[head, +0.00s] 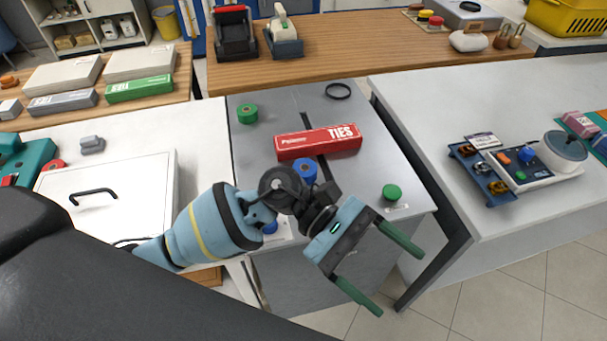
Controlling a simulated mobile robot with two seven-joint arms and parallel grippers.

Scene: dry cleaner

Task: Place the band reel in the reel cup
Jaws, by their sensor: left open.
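A green reel (247,114) with a hole in its top sits at the left of the grey worktop. A blue reel (306,169) sits near the middle, partly hidden by my left arm. I cannot tell which is the band reel. A black ring (338,91) lies at the back; I cannot tell whether it is the reel cup. A green round piece (392,192) stands at the front right by a small label. My left gripper (402,283) is open and empty, beyond the worktop's front edge, with its green fingers over the floor. My right gripper is not in view.
A red TIES box (318,141) lies across the grey worktop (280,102). A white case (108,192) with a black handle is at left. A white table (430,110) at right bears a tray (482,175) and a lidded pot (563,150). Open floor lies between the tables.

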